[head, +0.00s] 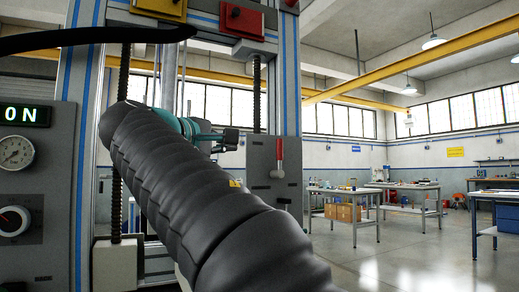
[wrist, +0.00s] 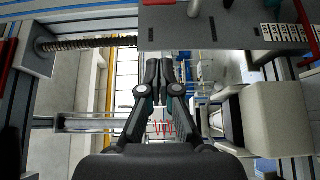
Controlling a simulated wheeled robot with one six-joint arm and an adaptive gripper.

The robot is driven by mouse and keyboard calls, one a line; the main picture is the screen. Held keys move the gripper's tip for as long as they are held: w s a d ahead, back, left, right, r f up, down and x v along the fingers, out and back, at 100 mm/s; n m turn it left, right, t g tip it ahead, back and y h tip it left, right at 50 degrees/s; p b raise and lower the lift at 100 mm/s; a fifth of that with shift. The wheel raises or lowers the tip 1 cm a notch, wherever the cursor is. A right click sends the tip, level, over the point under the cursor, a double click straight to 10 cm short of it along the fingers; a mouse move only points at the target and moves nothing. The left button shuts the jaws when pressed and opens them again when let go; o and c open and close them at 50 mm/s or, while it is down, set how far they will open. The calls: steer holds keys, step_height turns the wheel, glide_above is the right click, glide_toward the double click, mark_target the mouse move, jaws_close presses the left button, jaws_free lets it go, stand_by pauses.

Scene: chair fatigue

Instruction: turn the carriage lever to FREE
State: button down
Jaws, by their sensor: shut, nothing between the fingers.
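A lever with a red grip (head: 279,149) stands upright on the front of a grey carriage box (head: 262,185) in the head view. Its metal pivot is at the lower end; any FREE marking is too small to read there. My gripper (head: 234,138) is left of the lever and looks apart from it, though the depth between them is hard to judge. In the wrist view my gripper (wrist: 159,74) is shut and empty, below the edge of a grey panel (wrist: 205,28).
Frame columns with blue stripes and dark threaded screws (head: 257,95) surround the carriage. Workbenches (head: 350,192) stand farther right, with open floor (head: 385,250) before them.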

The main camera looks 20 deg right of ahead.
mark_target(252, 148)
steer(key=p+x, duration=0.1)
steer(key=x, duration=0.9)
steer(key=shift+d, duration=0.15)
steer(key=shift+s+d, duration=0.2)
steer(key=shift+d, duration=0.4)
steer(key=shift+s+d, duration=0.2)
steer(key=shift+d, duration=1)
steer(key=shift+s+d+r, duration=0.1)
steer(key=shift+d+y, duration=0.1)
steer(key=shift+y, duration=0.2)
